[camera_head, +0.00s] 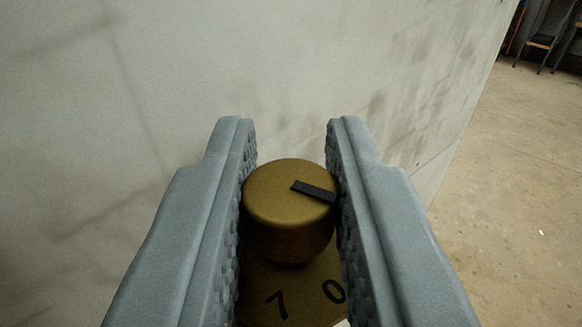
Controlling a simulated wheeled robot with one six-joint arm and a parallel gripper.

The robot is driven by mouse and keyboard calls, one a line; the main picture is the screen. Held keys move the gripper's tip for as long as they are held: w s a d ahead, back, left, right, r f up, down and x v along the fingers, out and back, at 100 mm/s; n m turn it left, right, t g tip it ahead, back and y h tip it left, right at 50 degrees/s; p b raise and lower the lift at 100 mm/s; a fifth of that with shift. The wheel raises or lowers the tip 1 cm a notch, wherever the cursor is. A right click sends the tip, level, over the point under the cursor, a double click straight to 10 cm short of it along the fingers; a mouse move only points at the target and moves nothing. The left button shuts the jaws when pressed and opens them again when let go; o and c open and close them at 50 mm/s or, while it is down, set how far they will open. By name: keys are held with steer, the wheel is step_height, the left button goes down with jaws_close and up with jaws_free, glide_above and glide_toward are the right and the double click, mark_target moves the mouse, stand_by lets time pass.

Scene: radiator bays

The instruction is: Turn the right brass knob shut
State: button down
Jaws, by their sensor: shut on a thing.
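A round brass knob (285,205) with a black pointer bar on its face is in the middle of the head camera view. The bar runs from near the knob's middle to its right edge, tilted slightly down to the right. My gripper (292,165) has one grey, textured finger on each side of the knob and is shut on it. Below the knob is a brass-coloured plate (295,285) with a black 7 and a black 0. The rest of the plate's markings are hidden by the fingers and the knob.
A pale, stained wall panel (300,70) fills the space behind the knob, and its edge runs down at the right. Bare concrete floor (510,190) lies open beyond that edge. A stool (541,40) stands far off at the top right.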

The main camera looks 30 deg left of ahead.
steer(key=shift+m+t+h, duration=0.3)
steer(key=shift+h, duration=0.1)
steer(key=c, duration=1.3)
jaws_free()
